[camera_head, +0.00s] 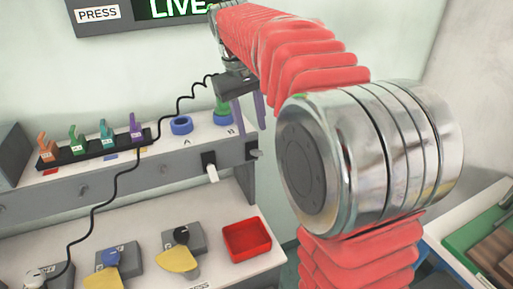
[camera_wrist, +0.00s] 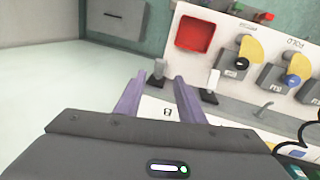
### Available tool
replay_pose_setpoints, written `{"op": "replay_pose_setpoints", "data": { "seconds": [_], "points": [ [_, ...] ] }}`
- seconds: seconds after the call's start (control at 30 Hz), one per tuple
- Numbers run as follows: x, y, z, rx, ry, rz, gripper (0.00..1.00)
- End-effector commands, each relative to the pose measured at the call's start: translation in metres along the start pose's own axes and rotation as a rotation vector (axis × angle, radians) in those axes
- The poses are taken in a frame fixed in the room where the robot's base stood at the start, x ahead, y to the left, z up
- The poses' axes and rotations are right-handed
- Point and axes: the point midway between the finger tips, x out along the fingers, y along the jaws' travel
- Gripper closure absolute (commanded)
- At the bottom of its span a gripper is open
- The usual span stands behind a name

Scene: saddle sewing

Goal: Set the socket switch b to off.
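Two socket switches sit on the front face of the white-topped shelf. One has a white lever (camera_head: 211,172) sticking out of a black plate; it also shows in the wrist view (camera_wrist: 213,82). The other, at the right end, has a grey lever (camera_head: 254,154) on a dark base and shows in the wrist view (camera_wrist: 158,70). A letter mark lies near the grey one in the wrist view; I take it for B. My gripper (camera_head: 250,121) is open, its purple fingers (camera_wrist: 160,80) apart, with the grey switch showing between their tips. I cannot tell whether they touch it.
A blue ring (camera_head: 181,125) and a green piece (camera_head: 222,116) stand on the shelf top. A black rack (camera_head: 95,150) holds several coloured pieces. A red tray (camera_head: 247,240) lies on the lower bench. A black cable hangs across the left side.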

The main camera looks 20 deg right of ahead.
Motion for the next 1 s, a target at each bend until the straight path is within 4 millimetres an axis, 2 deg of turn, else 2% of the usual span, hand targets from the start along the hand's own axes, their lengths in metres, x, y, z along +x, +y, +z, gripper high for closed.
{"op": "replay_pose_setpoints", "data": {
  "seconds": [0.3, 0.5, 0.67, 0.93, 1.0],
  "points": [
    [0.050, 0.000, 0.001, 0.001, -0.003, 0.000, 0.64],
    [0.075, 0.000, 0.000, 0.000, -0.002, 0.000, 0.64],
    [0.083, 0.000, 0.000, 0.000, -0.001, 0.000, 0.64],
    [0.084, 0.000, 0.000, 0.000, 0.000, 0.000, 0.64],
    [0.084, 0.000, 0.000, 0.000, 0.000, 0.000, 0.69]
  ]
}}
